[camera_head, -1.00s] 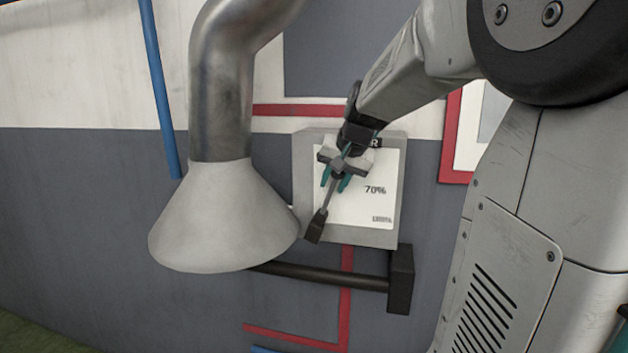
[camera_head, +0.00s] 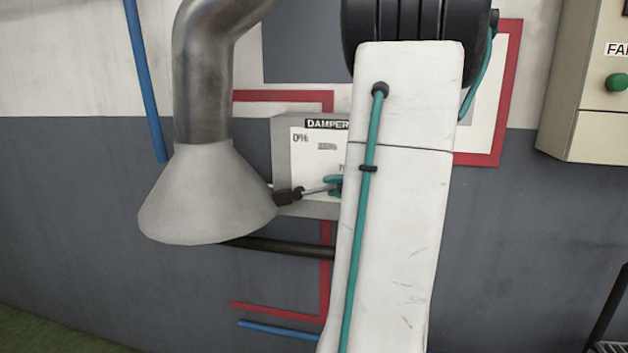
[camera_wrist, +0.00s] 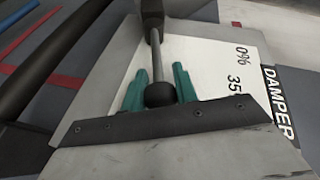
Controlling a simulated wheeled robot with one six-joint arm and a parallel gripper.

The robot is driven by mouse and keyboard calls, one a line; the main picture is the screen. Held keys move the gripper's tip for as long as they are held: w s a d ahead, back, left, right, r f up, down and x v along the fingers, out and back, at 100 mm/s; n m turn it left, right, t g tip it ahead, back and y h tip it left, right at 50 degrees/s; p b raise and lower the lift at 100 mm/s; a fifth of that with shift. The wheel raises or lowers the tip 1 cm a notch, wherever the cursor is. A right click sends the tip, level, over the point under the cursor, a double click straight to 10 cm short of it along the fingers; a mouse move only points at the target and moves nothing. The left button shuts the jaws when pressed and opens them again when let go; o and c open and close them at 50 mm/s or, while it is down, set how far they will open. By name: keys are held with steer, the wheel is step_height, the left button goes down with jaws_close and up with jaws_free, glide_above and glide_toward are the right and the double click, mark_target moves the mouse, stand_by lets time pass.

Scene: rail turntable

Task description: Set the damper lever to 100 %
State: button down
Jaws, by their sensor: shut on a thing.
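The damper lever (camera_head: 315,190) runs from a dark pivot block (camera_head: 288,197) at the lower left, almost level, rightwards to my gripper (camera_head: 335,184). In the wrist view the lever rod (camera_wrist: 156,55) ends in a black ball knob (camera_wrist: 160,94) between the two teal fingers of my gripper (camera_wrist: 160,70), which is shut on it. There "0%" and part of "35" show; the 100 % mark is hidden in both views.
A metal duct with a flared hood (camera_head: 207,200) stands close left of the box. A dark bar (camera_head: 285,247) runs below it. A beige control box (camera_head: 590,95) with a green button (camera_head: 617,82) is at the right. Pipes line the wall.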

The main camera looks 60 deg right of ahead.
steer(key=shift+s+f+m+t, duration=0.2)
steer(key=shift+f+m+t, duration=0.4)
steer(key=shift+f+t, duration=1.05)
steer(key=c, duration=1.4)
jaws_free()
steer(key=shift+w, duration=0.1)
glide_toward(336, 199)
steer(key=shift+w+a+r, duration=0.15)
steer(key=shift+a+r, duration=0.2)
steer(key=shift+a, duration=0.25)
steer(key=shift+w+a+r, duration=0.2)
steer(key=shift+a+r, duration=0.2)
steer(key=shift+a, duration=0.25)
